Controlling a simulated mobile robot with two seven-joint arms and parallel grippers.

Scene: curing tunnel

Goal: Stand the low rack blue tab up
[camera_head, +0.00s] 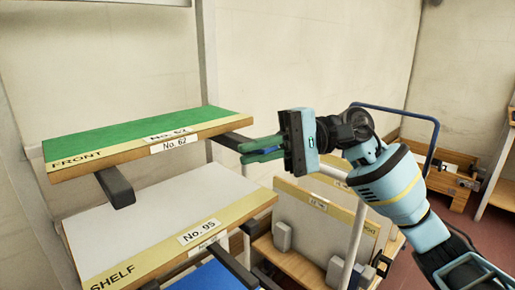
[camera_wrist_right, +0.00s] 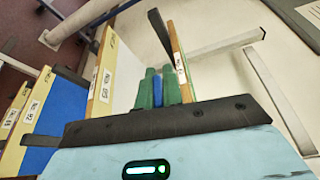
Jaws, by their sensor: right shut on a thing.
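My right gripper (camera_head: 250,150) has green fingers and is shut on a narrow blue piece, which I take to be the blue tab (camera_wrist_right: 157,90). In the right wrist view the tab shows between the two green fingers (camera_wrist_right: 158,88); most of it is hidden by them. In the head view the fingers point left, close beside a dark bracket arm at the right end of the green-topped shelf. I cannot tell whether the tab touches the rack. My left gripper is not in view.
The green-topped shelf (camera_head: 110,135), labelled No. 62, is above a pale shelf (camera_head: 150,215) labelled No. 95. A blue surface (camera_head: 215,277) lies below. Leaning framed boards (camera_head: 325,225) and a white post (camera_head: 355,240) stand under my right arm. A wooden crate (camera_head: 440,175) is at the back right.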

